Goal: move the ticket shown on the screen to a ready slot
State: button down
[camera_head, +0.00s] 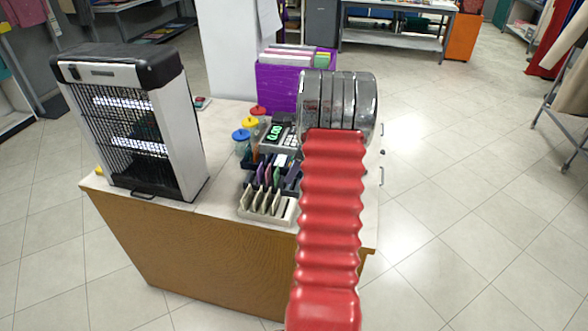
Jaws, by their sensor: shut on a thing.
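A small device with a lit green screen (275,133) stands on the counter; its digits are too small to read surely. In front of it is a dark rack (251,176) with purple and other coloured pieces in it. Nearer is a pale slotted holder (286,215) with several upright greyish tickets (263,200) in its slots; its right part looks bare. My red ribbed arm with its metal end rises just right of these and covers part of the counter. My gripper's fingers do not show, and neither does anything in them.
A black-and-white lamp unit with a grille (140,125) stands on the counter's left. Jars with red, yellow and blue lids (241,140) stand behind the rack. A purple box of folders (284,88) is at the back. Open tiled floor lies right of the counter (200,245).

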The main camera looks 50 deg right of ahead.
aim_at(291, 185)
jog(key=shift+s+d+f, duration=0.1)
jog(key=shift+s+f, duration=0.05)
jog(key=shift+s, duration=0.3)
dwell(0.5)
jog(key=shift+f, duration=1.35)
dwell(0.6)
jog(key=c, duration=1.3)
grip_release()
jog(key=o, duration=0.4)
jog(key=shift+c, duration=0.2)
jog(key=shift+s+r, duration=0.1)
